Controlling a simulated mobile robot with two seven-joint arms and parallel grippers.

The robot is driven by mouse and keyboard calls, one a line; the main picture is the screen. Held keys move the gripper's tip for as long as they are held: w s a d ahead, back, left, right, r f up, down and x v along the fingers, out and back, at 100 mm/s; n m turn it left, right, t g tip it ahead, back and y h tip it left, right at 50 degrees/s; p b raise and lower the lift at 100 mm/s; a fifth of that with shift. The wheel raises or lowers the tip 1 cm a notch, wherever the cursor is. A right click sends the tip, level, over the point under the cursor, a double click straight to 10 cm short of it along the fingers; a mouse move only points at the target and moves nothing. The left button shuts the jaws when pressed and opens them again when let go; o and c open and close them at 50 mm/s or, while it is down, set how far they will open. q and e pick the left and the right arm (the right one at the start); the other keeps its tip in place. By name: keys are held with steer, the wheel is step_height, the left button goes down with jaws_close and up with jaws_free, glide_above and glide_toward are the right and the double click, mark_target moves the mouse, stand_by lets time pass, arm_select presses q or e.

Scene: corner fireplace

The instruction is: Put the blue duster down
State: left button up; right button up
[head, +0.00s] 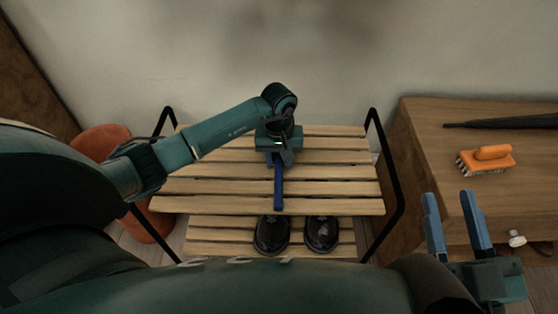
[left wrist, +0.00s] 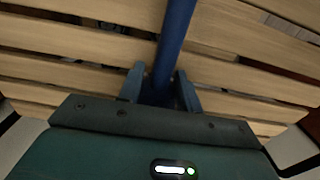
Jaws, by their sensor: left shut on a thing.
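The blue duster (head: 278,194) is a thin blue rod in the head view, over the upper slatted shelf of a wooden rack (head: 340,185). My left gripper (head: 279,160) is shut on it, above the middle of that shelf. In the left wrist view, the blue duster (left wrist: 174,40) runs up from between the fingers of my left gripper (left wrist: 160,85), with the slats behind it. I cannot tell whether it touches the slats. The rest of the duster is hidden. My right gripper (head: 455,225) is open and empty at the lower right, in front of the wooden cabinet.
A pair of black shoes (head: 321,235) stands on the rack's lower shelf. A wooden cabinet (head: 430,150) at the right bears an orange brush (head: 492,153) and a dark umbrella-like object (head: 500,122). An orange rounded object (head: 100,142) is left of the rack. The upper shelf's right part is bare.

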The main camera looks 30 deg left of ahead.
arm_select(q)
steer(key=o, duration=0.5)
steer(key=shift+f, duration=0.1)
steer(key=o, duration=0.5)
steer(key=shift+o, duration=0.2)
